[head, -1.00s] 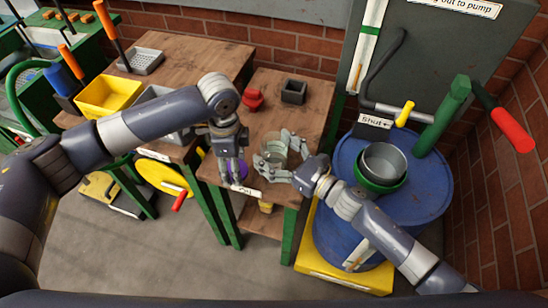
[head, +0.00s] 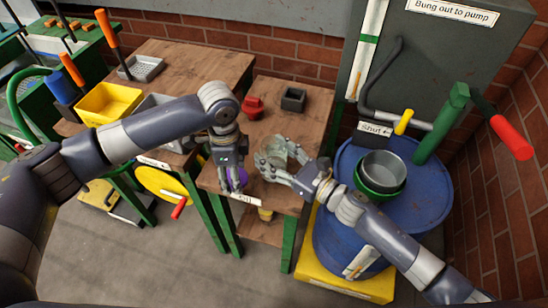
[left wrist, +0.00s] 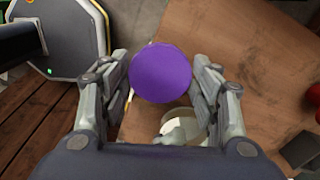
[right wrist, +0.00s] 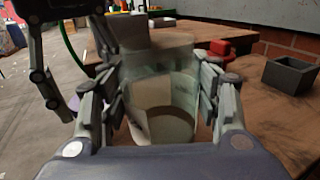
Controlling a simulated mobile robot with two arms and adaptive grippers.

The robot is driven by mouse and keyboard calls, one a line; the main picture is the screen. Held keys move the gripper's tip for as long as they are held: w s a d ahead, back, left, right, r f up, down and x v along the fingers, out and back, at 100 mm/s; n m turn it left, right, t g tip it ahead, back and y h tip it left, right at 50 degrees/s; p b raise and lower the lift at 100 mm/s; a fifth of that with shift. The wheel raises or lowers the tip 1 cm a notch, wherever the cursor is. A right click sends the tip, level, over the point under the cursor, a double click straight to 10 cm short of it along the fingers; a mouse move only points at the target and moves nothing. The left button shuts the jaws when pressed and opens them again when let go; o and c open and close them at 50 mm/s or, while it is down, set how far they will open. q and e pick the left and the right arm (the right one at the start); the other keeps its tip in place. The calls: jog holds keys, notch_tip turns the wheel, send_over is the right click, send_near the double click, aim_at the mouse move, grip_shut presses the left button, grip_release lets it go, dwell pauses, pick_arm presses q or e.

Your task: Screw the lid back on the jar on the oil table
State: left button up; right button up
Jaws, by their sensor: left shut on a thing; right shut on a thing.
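A clear glass jar (head: 268,160) stands open-topped near the front of the wooden oil table (head: 285,110). My right gripper (head: 275,158) is shut on the jar's sides; in the right wrist view the glass jar (right wrist: 165,105) sits upright between the fingers. My left gripper (head: 236,178) is shut on the round purple lid (left wrist: 161,73), which is partly hidden by the fingers in the head view. The lid is held left of the jar, near the table's front left edge, apart from the jar. The jar (left wrist: 185,127) shows partly below the lid in the left wrist view.
A red object (head: 253,107) and a dark square box (head: 293,99) stand toward the table's back. A blue drum (head: 425,200) with a metal bowl (head: 383,163) is close on the right. A yellow bin (head: 107,102) is on the left bench.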

pick_arm(q)
jog(key=shift+r, duration=0.1)
pick_arm(e)
notch_tip(320, 180, up, 2)
pick_arm(q)
notch_tip(320, 180, down, 2)
jog(key=shift+f+b, duration=0.2)
jog(key=shift+b, duration=0.95)
jog(key=shift+f, duration=0.1)
pick_arm(e)
jog(key=s+d+r, duration=0.1)
jog(key=s, duration=1.5)
jog(key=shift+r, duration=0.15)
jog(key=o, duration=0.5)
jog(key=c, duration=0.8)
jog(key=shift+c, duration=0.2)
